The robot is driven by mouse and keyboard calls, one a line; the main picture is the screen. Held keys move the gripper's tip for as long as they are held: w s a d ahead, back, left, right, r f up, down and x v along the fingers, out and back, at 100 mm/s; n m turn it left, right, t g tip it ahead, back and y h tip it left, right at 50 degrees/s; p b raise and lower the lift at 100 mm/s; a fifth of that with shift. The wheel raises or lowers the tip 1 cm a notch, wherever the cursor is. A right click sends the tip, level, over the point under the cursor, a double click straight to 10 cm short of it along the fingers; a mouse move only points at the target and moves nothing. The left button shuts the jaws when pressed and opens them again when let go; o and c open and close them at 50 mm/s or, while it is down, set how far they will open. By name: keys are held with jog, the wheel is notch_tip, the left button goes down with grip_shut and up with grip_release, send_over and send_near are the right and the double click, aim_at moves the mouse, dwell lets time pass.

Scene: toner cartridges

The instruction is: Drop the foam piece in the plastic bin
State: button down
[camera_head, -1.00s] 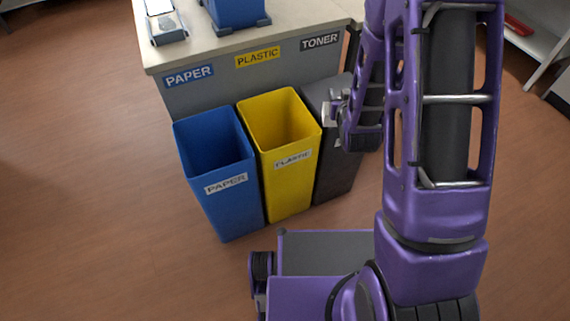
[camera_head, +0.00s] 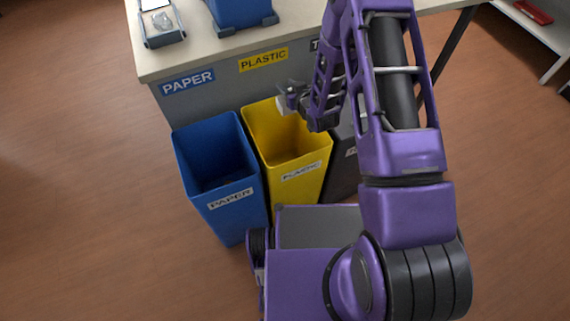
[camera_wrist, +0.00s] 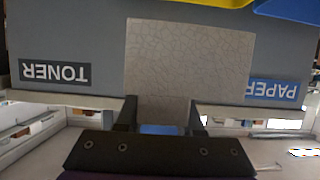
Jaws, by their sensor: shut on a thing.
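My gripper (camera_head: 297,95) is shut on a pale foam piece (camera_head: 286,105), at the upper right part of the yellow plastic bin (camera_head: 308,188) in the head view. In the wrist view the foam piece (camera_wrist: 188,62) is a light block with a cracked-looking surface, between the two dark fingers of my gripper (camera_wrist: 160,115). The yellow bin carries a PLASTIC label, and its open top faces up. Its yellow edge (camera_wrist: 215,3) also shows at the top of the wrist view. My arm hides part of the bin's right side surroundings.
A blue PAPER bin (camera_head: 235,212) stands left of the yellow bin. A dark bin (camera_head: 343,170) stands to the right, partly behind my arm. Behind them is a table (camera_head: 220,45) with PAPER and PLASTIC signs, a tray (camera_head: 162,38) and a blue container (camera_head: 240,12).

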notch_tip(320, 180, down, 6)
jog(key=b, duration=0.3)
jog(key=shift+r, duration=0.1)
jog(key=shift+c, duration=2.3)
grip_release()
jog(key=shift+s+d, duration=0.1)
jog(key=shift+s, duration=0.05)
jog(key=p+v, duration=0.1)
jog(key=v, duration=1.6)
jog(key=shift+s, duration=0.1)
